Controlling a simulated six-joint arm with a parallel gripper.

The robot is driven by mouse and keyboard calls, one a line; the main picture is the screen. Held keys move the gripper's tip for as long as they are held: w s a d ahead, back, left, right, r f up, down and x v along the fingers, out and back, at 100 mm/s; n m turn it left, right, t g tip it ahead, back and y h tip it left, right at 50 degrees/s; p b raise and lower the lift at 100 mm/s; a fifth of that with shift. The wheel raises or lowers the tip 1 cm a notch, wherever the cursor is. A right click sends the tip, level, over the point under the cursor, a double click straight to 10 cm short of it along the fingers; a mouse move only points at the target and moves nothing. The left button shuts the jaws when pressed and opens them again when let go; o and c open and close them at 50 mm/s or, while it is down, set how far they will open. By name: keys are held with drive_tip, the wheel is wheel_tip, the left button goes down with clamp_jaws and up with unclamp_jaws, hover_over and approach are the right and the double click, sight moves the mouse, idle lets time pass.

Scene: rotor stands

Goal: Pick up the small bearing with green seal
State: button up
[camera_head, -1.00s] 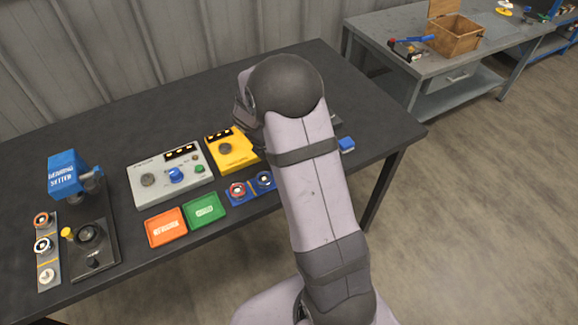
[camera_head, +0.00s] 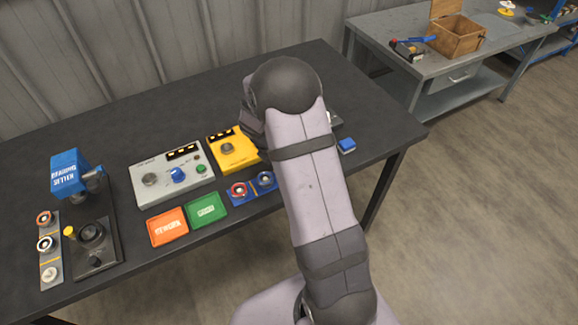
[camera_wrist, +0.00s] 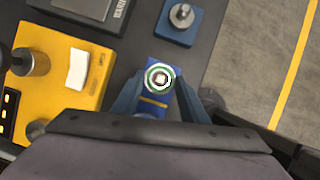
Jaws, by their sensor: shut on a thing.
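The small bearing with green seal (camera_wrist: 160,77) is a ring with a green band around a pale centre. In the wrist view it sits between the fingertips of my gripper (camera_wrist: 160,84), which is shut on it. Below it is a blue holder strip (camera_wrist: 152,104) with a yellow line; I cannot tell whether the bearing still touches it. In the head view my arm hides the bearing and the fingers. The visible part of the blue strip (camera_head: 251,190) carries a red-ringed bearing (camera_head: 239,189) and a blue-ringed one (camera_head: 265,180).
A yellow box (camera_wrist: 70,70) with knobs stands left of my gripper in the wrist view. A blue block with a metal post (camera_wrist: 181,21) is beyond it. Orange (camera_head: 168,227) and green (camera_head: 206,209) trays lie at the front edge. The back of the table (camera_head: 190,110) is clear.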

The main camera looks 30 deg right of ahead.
wheel_tip(320, 180, up, 10)
drive_tip(key=b, duration=0.1)
drive_tip(key=s+a+f+m+g+y+p, duration=0.1)
drive_tip(key=s+a+f+m+g+y, duration=0.15)
drive_tip(key=a+m, duration=0.7)
drive_tip(key=s+a+f+m+g+y, duration=0.1)
drive_tip(key=a+f+m+g+y, duration=0.35)
drive_tip(key=m, duration=0.85)
drive_tip(key=w+a+r+m+t+p, duration=0.2)
drive_tip(key=w+a+r+m+p, duration=0.1)
drive_tip(key=w+a+m, duration=0.3)
drive_tip(key=w+a+r+m+t+y+p, duration=0.1)
drive_tip(key=w+a+r+m+t+p, duration=0.2)
drive_tip(key=a, duration=0.7)
drive_tip(key=w+a+r+m+t+y+p, duration=0.1)
drive_tip(key=w+a+r+m+t+p, duration=0.1)
drive_tip(key=w+a+m+p, duration=0.4)
drive_tip(key=w+a+r+m, duration=0.1)
drive_tip(key=w+a+m, duration=0.1)
drive_tip(key=w+m, duration=0.2)
drive_tip(key=shift+w+r+t+p, duration=0.2)
drive_tip(key=shift+r+t+p, duration=0.1)
drive_tip(key=shift+r, duration=0.05)
drive_tip(key=shift+f+m, duration=0.15)
drive_tip(key=shift+m, duration=0.1)
drive_tip(key=shift+f+b, duration=1.55)
drive_tip(key=shift+f, duration=0.8)
